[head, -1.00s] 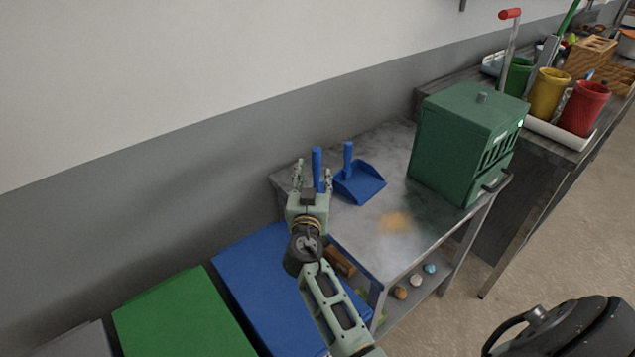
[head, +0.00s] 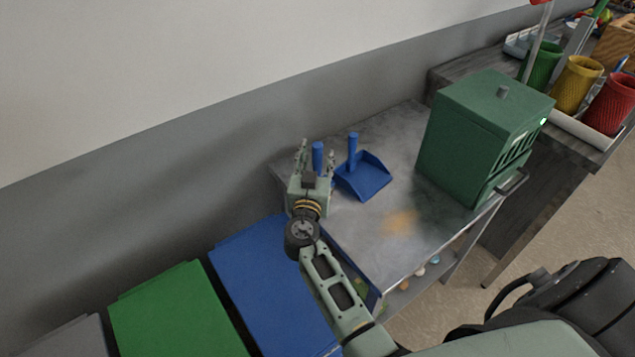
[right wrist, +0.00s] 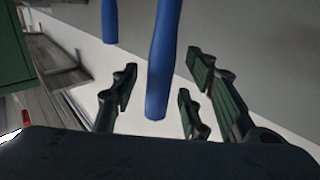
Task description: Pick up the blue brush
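The blue brush (head: 318,155) stands upright at the left end of the metal table; only its handle shows, and its lower part is hidden behind my right gripper. My right gripper (head: 317,160) is open, with its fingers pointing to the brush handle. In the right wrist view the brush handle (right wrist: 163,60) stands between the spread fingers of the gripper (right wrist: 155,97), with no clear contact. My left gripper is not in view.
A blue dustpan (head: 362,176) with an upright handle sits just right of the brush. A green box-shaped oven (head: 470,140) stands farther right on the metal table (head: 395,240). Blue (head: 265,290) and green (head: 170,315) bin lids lie at the front left. The grey wall is close behind.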

